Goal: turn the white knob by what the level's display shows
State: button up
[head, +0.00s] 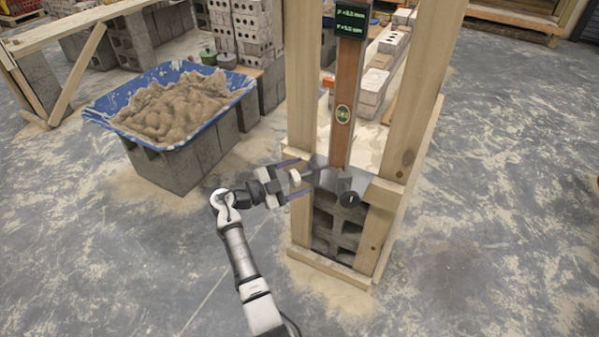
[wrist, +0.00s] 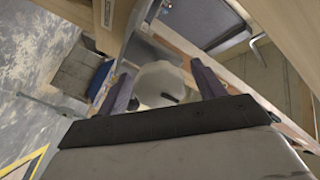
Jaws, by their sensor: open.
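The white knob (head: 295,178) sits on a grey metal bracket at the foot of the upright level, left side. The brown level (head: 345,100) stands between two timber posts, with a green vial low on its face. Its dark display (head: 351,20) at the top shows two lines of green text, too small to read surely. My gripper (head: 297,177) is open, with its purple fingers on either side of the knob. In the wrist view the knob (wrist: 158,80) lies between the fingertips, with a dark mark on its near face. Whether the fingers touch it I cannot tell.
A black knob (head: 349,198) sits right of the white one. The timber posts (head: 301,90) stand close behind and beside my gripper. The front floor is clear.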

jog(key=shift+w+d, duration=0.2)
jog(key=shift+d, duration=0.25)
jog(key=c, duration=1)
jog(key=shift+f+b, duration=0.1)
jog(key=shift+b, duration=0.2)
